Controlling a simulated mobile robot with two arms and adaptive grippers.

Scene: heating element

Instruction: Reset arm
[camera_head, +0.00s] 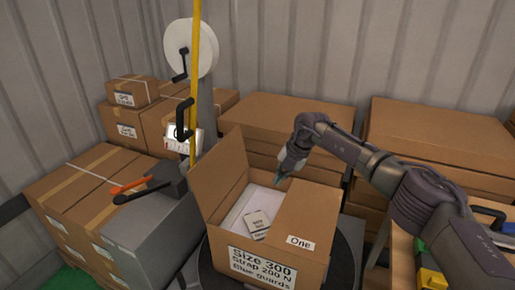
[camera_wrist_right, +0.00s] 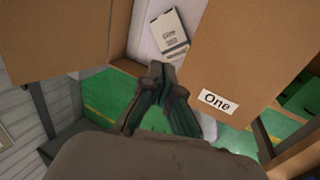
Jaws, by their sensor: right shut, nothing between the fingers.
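My right arm comes in from the right in the head view. Its gripper (camera_head: 279,179) is over the back edge of an open cardboard box (camera_head: 250,255), pointing down. In the right wrist view the fingers of this gripper (camera_wrist_right: 157,68) are together at the tips, with nothing between them. Inside the box a small labelled packet (camera_head: 257,223) lies on white material (camera_head: 237,208). The packet also shows in the wrist view (camera_wrist_right: 168,33). My left gripper is not in view.
The box stands on a dark round stand (camera_head: 345,262) with its flaps up or outward. A yellow post (camera_head: 194,80) and a strapping machine with a white reel (camera_head: 191,47) stand at left. Stacked cartons (camera_head: 435,135) fill the back. A table (camera_head: 402,258) with coloured items is at right.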

